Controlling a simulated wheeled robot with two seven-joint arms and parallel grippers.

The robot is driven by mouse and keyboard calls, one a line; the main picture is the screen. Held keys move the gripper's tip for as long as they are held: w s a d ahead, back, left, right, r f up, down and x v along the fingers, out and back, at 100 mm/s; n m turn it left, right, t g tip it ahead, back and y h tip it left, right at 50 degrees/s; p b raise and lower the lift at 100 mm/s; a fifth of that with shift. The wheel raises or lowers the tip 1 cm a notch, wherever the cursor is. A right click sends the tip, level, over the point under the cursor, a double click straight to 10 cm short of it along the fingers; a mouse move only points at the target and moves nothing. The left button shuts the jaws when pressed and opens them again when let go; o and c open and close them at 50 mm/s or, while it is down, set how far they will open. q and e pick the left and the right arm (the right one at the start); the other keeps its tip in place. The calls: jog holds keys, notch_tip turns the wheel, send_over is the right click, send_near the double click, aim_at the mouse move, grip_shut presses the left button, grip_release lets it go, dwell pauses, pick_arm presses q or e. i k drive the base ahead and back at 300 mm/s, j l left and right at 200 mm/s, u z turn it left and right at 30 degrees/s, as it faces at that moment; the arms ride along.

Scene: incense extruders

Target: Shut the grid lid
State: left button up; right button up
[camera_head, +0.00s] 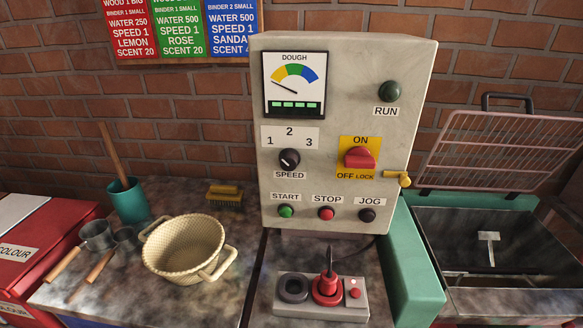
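The grid lid (497,150) is a pinkish wire grid in a frame at the right. It stands raised and tilted back against the brick wall, with a dark handle (507,101) on its upper edge. Below it is an open dark metal trough (493,240) with a T-shaped paddle (489,247) inside. The lid's lower edge is at the back of the trough. Neither of my grippers shows in the head view.
A grey control box (350,130) with a yellow lock pin (398,178) stands left of the trough. In front of it is a small panel (322,300) with a red joystick. A woven basket (184,250), scoops and a teal cup (129,203) occupy the left table.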

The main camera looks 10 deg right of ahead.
aim_at(426, 189)
jog(key=z, duration=1.45)
